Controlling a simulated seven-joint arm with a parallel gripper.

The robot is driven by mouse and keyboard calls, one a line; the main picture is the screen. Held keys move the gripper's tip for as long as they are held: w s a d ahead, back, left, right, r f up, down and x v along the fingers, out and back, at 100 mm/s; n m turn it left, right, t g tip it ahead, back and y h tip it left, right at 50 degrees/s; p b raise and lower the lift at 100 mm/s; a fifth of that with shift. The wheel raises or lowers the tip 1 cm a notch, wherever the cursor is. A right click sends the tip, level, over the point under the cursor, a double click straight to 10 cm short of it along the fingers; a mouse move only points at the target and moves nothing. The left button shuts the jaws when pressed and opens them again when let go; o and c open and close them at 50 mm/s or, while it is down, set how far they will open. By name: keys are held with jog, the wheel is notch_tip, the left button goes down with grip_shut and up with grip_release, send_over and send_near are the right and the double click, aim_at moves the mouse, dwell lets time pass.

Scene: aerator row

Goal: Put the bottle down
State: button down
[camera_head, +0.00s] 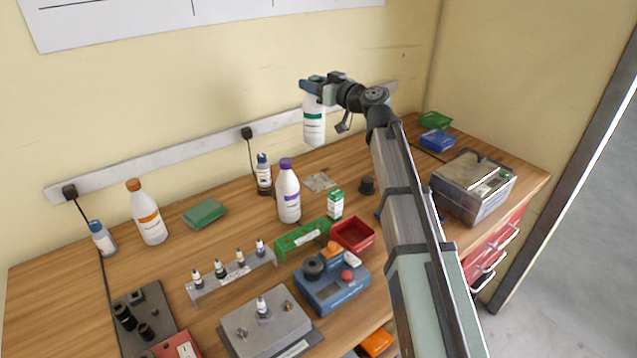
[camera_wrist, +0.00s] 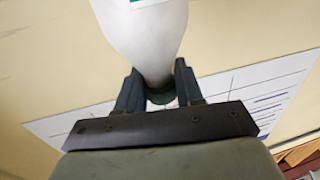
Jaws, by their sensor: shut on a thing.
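A white bottle with a green label and green cap (camera_head: 314,125) hangs upright in the air over the back of the bench, in front of the wall. My gripper (camera_head: 313,88) is shut on its neck near the cap. In the wrist view the white bottle (camera_wrist: 146,35) runs up from between the two dark fingers of my gripper (camera_wrist: 158,90), and the green cap shows between them. The wooden bench top (camera_head: 60,275) lies below, apart from the bottle.
A purple-capped bottle (camera_head: 288,195) and an orange-capped bottle (camera_head: 148,215) stand on the bench. A green-white box (camera_head: 335,204), red tray (camera_head: 352,236), black knob-like piece (camera_head: 367,186) and flat grey plate (camera_head: 320,182) lie nearby. A metal-lidded box (camera_head: 473,187) stands at right. Bare wood shows at the back.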

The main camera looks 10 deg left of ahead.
aim_at(318, 133)
jog(key=shift+w+d, duration=0.4)
jog(key=shift+d, duration=0.15)
jog(key=shift+f, duration=7.6)
jog(key=c, duration=0.7)
grip_release()
jog(key=v, duration=1.2)
jog(key=shift+s, duration=0.1)
